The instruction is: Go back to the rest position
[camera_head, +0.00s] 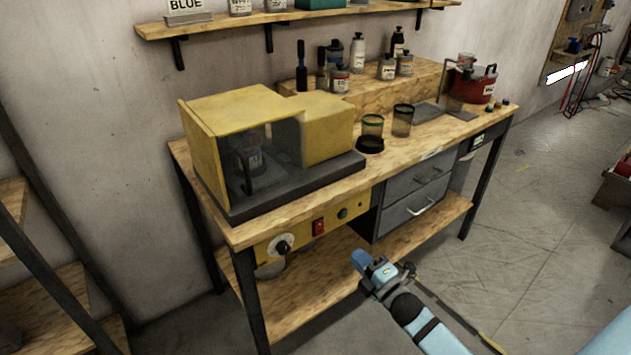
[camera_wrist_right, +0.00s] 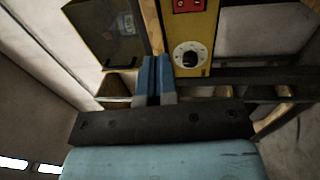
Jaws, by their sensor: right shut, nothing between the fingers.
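My right gripper (camera_head: 362,262) is in front of the workbench in the head view, below the edge of the bench top (camera_head: 290,215) and left of the drawers. Its blue fingers are shut with nothing between them. In the right wrist view the closed fingers (camera_wrist_right: 157,80) point toward the bench front, beside the control panel with its dial (camera_wrist_right: 187,57). I see no contact between the gripper and the bench. My left gripper is in neither view.
A yellow machine (camera_head: 240,110) with a clear guard stands on the bench. Grey drawers (camera_head: 413,203) hang under the top. Dark shelving is at the left. The floor (camera_head: 530,220) to the right is open.

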